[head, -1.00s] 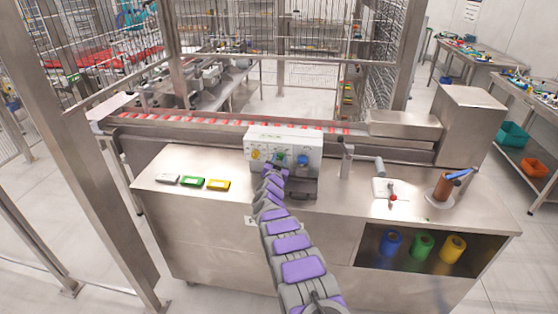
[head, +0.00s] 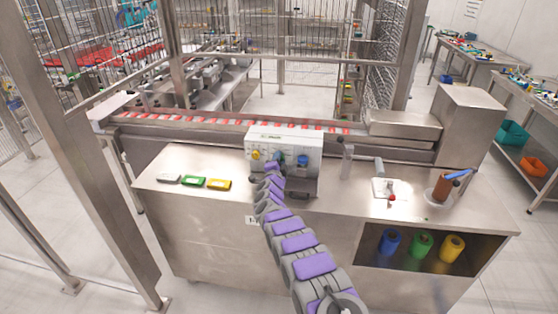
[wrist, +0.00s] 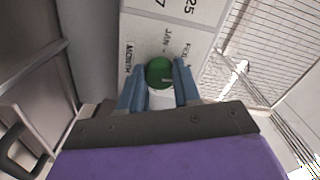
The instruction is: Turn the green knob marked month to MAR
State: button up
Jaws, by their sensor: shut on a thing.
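The green knob (wrist: 159,71) sits on the white panel of the control box (head: 286,138). In the wrist view it lies between the two blue fingers of my gripper (wrist: 160,84), which are shut on it from both sides. The word MONTH and the marks JAN and what looks like FEB are printed around it; MAR cannot be made out. A small pale mark shows on the knob's lower right face. In the head view my gripper (head: 276,164) reaches the box front and hides most of the green knob.
A yellow knob (head: 255,154) and a blue knob (head: 302,160) flank the green one on the box. The box stands on a steel counter (head: 225,212). White, green and yellow blocks lie to the left; a metal post (head: 347,163) stands close on the right.

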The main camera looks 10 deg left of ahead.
jog(key=shift+s+a+f+m, duration=0.15)
jog(key=shift+f+m, duration=0.15)
jog(key=shift+m, duration=0.4)
jog(key=shift+f, duration=0.1)
jog(key=o, duration=1.1)
jog(key=shift+c, duration=0.2)
jog(key=shift+r, duration=0.25)
jog(key=shift+p, duration=0.3)
jog(key=s+p, duration=0.2)
jog(key=s, duration=1.5)
jog(key=shift+a, duration=0.3)
